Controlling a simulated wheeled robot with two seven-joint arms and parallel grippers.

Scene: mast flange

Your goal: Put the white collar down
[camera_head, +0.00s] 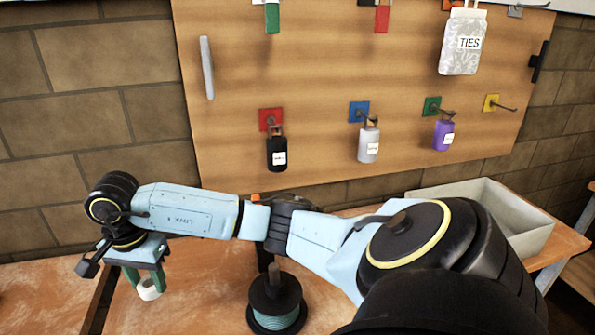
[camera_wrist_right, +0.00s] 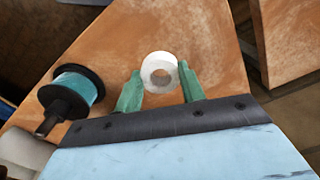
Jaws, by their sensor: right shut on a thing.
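The white collar (camera_head: 150,291) is a small ring held at the lower left of the head view, over the brown table (camera_head: 200,305). In the right wrist view the collar (camera_wrist_right: 148,70) shows its round hole and sits between two green fingers. My right gripper (camera_head: 146,280) points down and is shut on the collar, one finger on each side; it also shows in the wrist view (camera_wrist_right: 160,84). I cannot tell whether the collar touches the table. My left gripper is not in view.
A black spool with teal line (camera_head: 277,318) stands right of the gripper. A grey bin (camera_head: 515,240) is at the right. A wooden pegboard (camera_head: 320,75) behind holds hanging bottles and a bag marked TIES (camera_head: 462,45). A gap splits the tables at left.

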